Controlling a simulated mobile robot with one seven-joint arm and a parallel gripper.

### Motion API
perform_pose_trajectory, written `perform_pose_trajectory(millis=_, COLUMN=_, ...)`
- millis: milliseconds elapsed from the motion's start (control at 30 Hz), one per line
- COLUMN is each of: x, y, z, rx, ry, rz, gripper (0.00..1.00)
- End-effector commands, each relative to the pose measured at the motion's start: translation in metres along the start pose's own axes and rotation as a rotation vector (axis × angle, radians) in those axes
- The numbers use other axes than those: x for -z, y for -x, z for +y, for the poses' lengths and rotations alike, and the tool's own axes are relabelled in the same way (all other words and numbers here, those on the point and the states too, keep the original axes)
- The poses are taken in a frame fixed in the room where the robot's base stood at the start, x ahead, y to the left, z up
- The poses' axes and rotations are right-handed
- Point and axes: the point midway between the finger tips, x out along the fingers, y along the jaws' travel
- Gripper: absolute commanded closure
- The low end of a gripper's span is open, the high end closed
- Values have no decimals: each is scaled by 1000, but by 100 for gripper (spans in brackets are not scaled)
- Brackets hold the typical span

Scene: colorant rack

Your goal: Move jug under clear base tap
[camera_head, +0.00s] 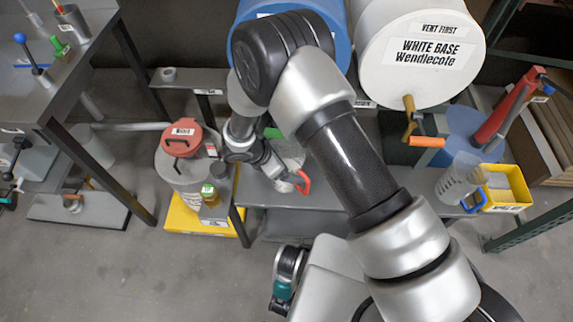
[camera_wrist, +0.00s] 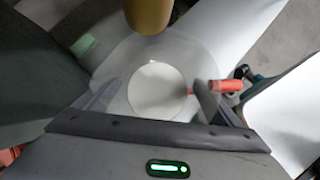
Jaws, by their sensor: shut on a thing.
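A clear jug (camera_head: 290,158) stands or hangs low beneath the blue drum (camera_head: 330,12), partly hidden by my arm. In the wrist view the jug (camera_wrist: 115,60) shows from above, with a pale disc at its bottom. My gripper (camera_head: 272,168) is shut on the jug, with one finger at each side in the wrist view (camera_wrist: 155,100). A brass tap spout (camera_wrist: 149,14) is over the jug's far edge there. A red-orange handle (camera_head: 303,182) shows beside the jug. The blue drum's label is mostly hidden.
The white drum (camera_head: 420,50), labelled WHITE BASE, has a brass tap (camera_head: 409,118) with an orange lever. A second clear jug (camera_head: 458,180) and yellow bin (camera_head: 506,188) stand at right. A red-lidded pail (camera_head: 182,160) stands at left. The shelf front (camera_head: 290,222) is clear.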

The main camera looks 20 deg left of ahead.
Motion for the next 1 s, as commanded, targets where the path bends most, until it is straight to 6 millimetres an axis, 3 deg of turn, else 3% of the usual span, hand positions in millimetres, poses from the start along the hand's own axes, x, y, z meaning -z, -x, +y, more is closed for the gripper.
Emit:
perform_pose_trajectory(millis=467, x=3, y=-6, z=1, rx=-3, ry=-2, rz=-2, gripper=51)
perform_pose_trajectory(millis=500, x=4, y=-6, z=1, rx=-2, ry=-2, rz=-1, gripper=10)
perform_pose_trajectory(millis=567, x=3, y=-6, z=1, rx=-2, ry=-2, rz=-1, gripper=0)
perform_pose_trajectory(millis=833, x=2, y=-3, z=1, rx=-2, ry=-2, rz=-1, gripper=0)
perform_pose_trajectory(millis=1000, x=2, y=16, z=2, rx=-5, ry=-1, rz=0, gripper=0)
